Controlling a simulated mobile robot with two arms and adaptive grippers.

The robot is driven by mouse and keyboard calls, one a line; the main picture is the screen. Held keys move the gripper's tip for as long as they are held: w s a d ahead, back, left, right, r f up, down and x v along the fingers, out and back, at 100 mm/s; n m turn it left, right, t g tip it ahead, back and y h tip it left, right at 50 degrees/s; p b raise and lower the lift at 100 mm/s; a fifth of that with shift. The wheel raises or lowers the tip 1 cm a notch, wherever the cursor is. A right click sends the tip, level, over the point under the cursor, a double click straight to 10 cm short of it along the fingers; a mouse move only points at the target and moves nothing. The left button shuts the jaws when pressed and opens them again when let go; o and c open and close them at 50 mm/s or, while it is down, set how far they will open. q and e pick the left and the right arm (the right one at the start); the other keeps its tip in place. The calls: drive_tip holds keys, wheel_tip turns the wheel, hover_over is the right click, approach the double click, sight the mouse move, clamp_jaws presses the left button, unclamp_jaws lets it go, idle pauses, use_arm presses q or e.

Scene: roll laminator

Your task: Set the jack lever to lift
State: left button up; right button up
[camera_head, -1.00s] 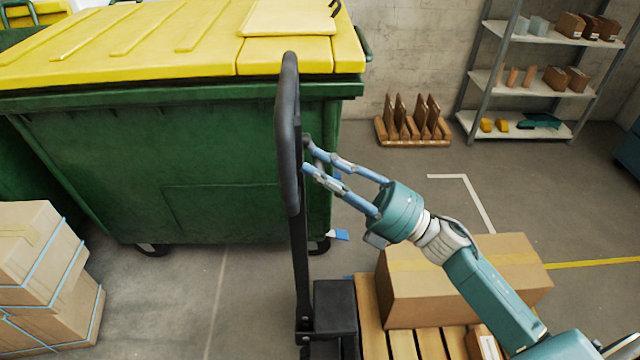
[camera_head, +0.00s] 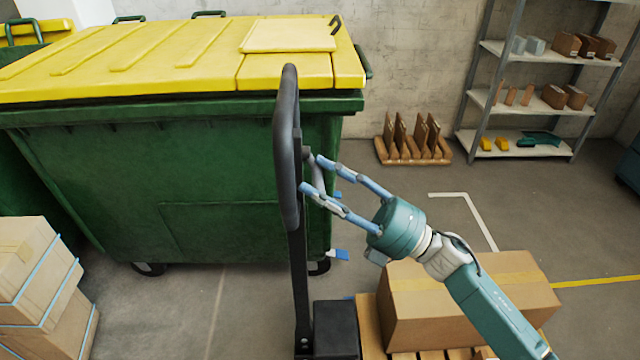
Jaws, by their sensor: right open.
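A pallet jack with a black loop handle (camera_head: 287,150) stands upright in the middle of the camera_head view, above its dark body (camera_head: 335,328). The jack lever (camera_head: 315,172) is a small grey piece on the right side of the handle, partly hidden by the fingers. My right gripper (camera_head: 313,173) is open, with its blue fingertips around or just in front of the lever. I cannot tell whether they touch it. My left gripper is out of view.
A green bin with a yellow lid (camera_head: 180,60) stands close behind the handle. A cardboard box (camera_head: 470,298) sits on a wooden pallet (camera_head: 372,335) under my right arm. Strapped boxes (camera_head: 40,285) are at left. A shelf (camera_head: 540,95) stands at the back right.

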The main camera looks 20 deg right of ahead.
drive_tip(key=v, duration=1.2)
drive_tip(key=shift+w+f, duration=0.1)
